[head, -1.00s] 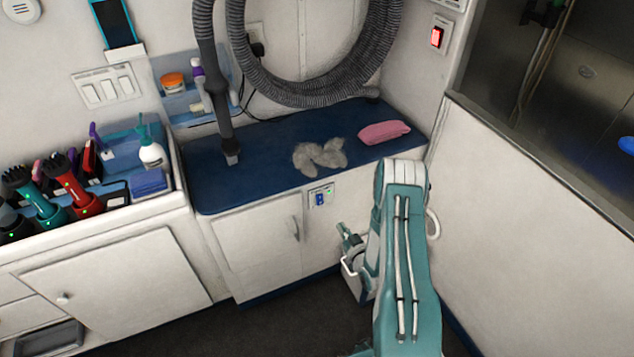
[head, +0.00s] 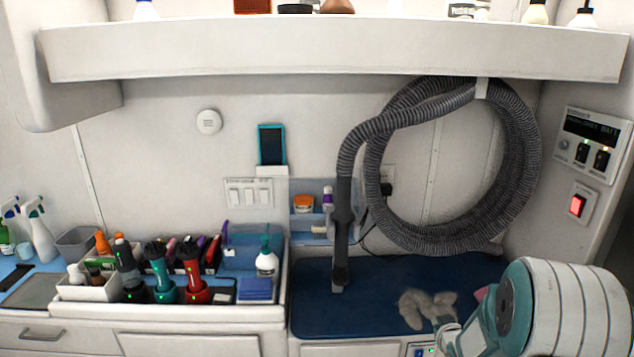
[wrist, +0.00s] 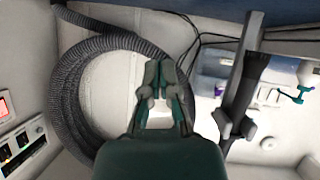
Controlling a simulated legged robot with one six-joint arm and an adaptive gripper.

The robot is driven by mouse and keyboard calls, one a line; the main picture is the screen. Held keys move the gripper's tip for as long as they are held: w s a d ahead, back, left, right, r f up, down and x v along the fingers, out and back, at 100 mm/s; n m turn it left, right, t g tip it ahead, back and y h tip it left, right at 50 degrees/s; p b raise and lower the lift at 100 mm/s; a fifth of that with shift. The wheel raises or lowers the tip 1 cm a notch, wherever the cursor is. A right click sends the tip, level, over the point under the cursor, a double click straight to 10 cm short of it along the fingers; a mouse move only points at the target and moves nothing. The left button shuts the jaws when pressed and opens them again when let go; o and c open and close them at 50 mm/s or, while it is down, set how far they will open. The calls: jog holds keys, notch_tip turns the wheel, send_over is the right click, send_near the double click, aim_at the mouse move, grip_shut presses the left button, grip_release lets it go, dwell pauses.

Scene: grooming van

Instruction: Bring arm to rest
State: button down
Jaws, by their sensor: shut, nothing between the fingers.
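My gripper (wrist: 160,68) shows in the middle of the wrist view, its dark fingers shut and empty. It points toward the wall where the coiled grey hose (wrist: 68,100) hangs, and touches nothing that I can see. In the head view my arm, teal and white, fills the lower right corner in front of the blue counter. The gripper's fingers cannot be made out there.
The hose (head: 520,165) hangs above. A white shelf (head: 330,50) crosses the top. Clippers and bottles stand at left.

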jog(key=s+a+r+m+g, duration=0.1)
jog(key=s+a+r+g, duration=0.1)
jog(key=s+a+r, duration=0.35)
jog(key=s+a+r+g, duration=0.1)
jog(key=s+a+r, duration=0.1)
jog(key=s+r, duration=0.6)
jog(key=s+a+r+g, duration=0.2)
jog(key=s+a+r, duration=0.1)
jog(key=s, duration=0.6)
jog(key=s+a+r+g+y, duration=0.1)
jog(key=s+a+r, duration=0.2)
jog(key=s, duration=0.7)
jog(key=shift+s+a+r+g, duration=0.2)
jog(key=shift+a+r+g, duration=0.15)
jog(key=shift+a, duration=0.3)
